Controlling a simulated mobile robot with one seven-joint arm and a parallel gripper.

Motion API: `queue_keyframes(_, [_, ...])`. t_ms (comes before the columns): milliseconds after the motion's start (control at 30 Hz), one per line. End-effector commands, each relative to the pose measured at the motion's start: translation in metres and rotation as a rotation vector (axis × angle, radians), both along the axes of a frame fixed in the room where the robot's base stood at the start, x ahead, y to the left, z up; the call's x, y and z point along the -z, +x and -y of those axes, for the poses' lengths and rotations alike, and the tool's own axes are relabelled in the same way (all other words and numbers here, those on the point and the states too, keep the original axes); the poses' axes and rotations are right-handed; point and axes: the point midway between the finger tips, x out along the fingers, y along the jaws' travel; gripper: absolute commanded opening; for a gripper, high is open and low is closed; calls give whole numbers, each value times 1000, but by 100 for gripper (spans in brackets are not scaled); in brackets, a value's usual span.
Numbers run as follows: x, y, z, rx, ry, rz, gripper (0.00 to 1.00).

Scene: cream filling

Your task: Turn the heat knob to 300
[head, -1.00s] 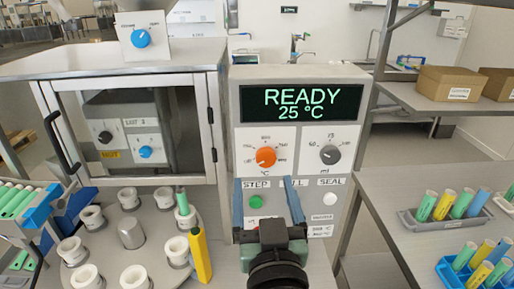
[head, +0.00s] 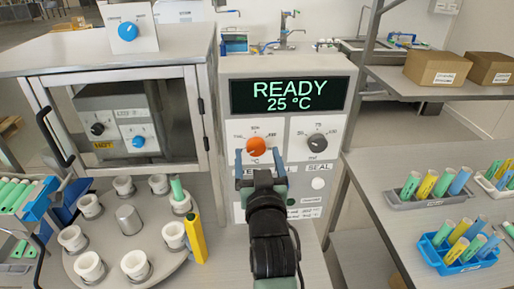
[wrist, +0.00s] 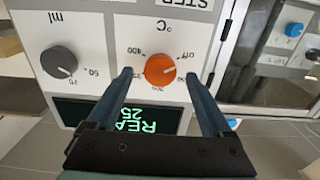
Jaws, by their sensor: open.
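The orange heat knob (head: 256,146) is on the front of the control panel, with a dial scale in °C. In the wrist view the knob (wrist: 160,69) shows upside down, and its pale mark seems to point toward "off". The display (head: 290,95) above it reads "READY 25 °C". My gripper (head: 260,162) is open in front of the panel, just below the knob in the head view. In the wrist view its blue fingers (wrist: 160,75) lie on either side of the knob with a gap to each. Contact is not visible.
A grey ml knob (head: 317,143) is right of the heat knob. The STEP and SEAL buttons below are partly hidden by my arm. Racks of tubes (head: 430,203) stand at right.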

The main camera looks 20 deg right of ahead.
Motion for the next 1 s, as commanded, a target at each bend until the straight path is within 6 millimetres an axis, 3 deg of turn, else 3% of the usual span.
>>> queue_keyframes(200, [0, 14, 3, -1, 0, 0, 84])
queue_keyframes(533, [0, 15, 4, -1, 0, 0, 84])
queue_keyframes(1000, [0, 15, 4, -1, 0, 0, 0])
